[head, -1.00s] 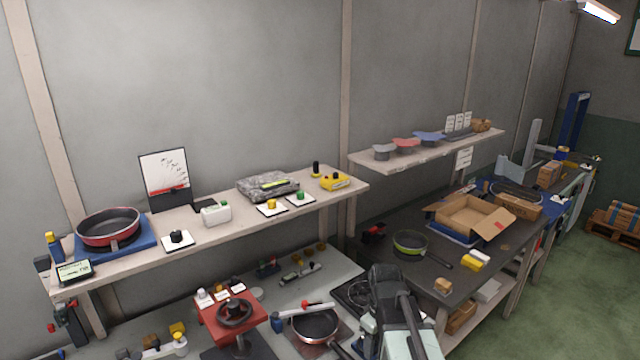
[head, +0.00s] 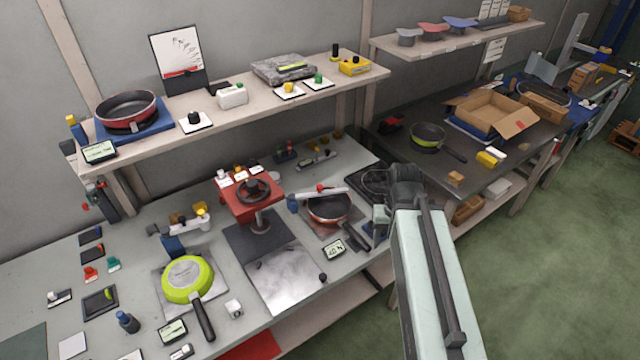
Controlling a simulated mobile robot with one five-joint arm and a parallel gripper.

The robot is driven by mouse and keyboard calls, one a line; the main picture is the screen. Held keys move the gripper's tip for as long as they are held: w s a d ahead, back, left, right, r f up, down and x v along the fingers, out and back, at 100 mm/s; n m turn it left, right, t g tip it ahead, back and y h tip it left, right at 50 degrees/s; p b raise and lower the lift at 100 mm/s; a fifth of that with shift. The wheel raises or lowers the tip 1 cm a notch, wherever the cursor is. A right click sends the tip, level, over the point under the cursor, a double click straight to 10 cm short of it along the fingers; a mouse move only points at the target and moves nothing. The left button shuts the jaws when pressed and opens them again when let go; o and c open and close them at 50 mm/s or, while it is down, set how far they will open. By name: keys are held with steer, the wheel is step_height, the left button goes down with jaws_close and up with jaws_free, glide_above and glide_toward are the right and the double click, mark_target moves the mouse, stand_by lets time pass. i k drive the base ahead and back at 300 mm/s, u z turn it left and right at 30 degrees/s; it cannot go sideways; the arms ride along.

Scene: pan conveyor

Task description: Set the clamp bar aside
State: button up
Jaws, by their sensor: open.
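The clamp bar (head: 334,189) is a pale bar with a red knob on it and a blue piece at its left end. It lies across the top of a dark red-sided pan (head: 322,214) on the lower bench. The pan's handle points toward the front right. My gripper (head: 370,236) is just to the right of this pan, apart from the bar, small and partly lost among dark parts. It is open, and I see nothing held in it.
A red handwheel press (head: 236,203) stands left of the pan. A small display (head: 334,250) sits in front, and a dark round burner (head: 374,182) behind my arm. A green pan (head: 187,279) lies further left. The shelf (head: 240,121) overhangs the bench's back.

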mark_target(292, 197)
steer(key=k, duration=0.5)
steer(key=u, duration=1.55)
steer(key=k, duration=0.35)
steer(key=z, duration=0.2)
steer(key=i, duration=1.45)
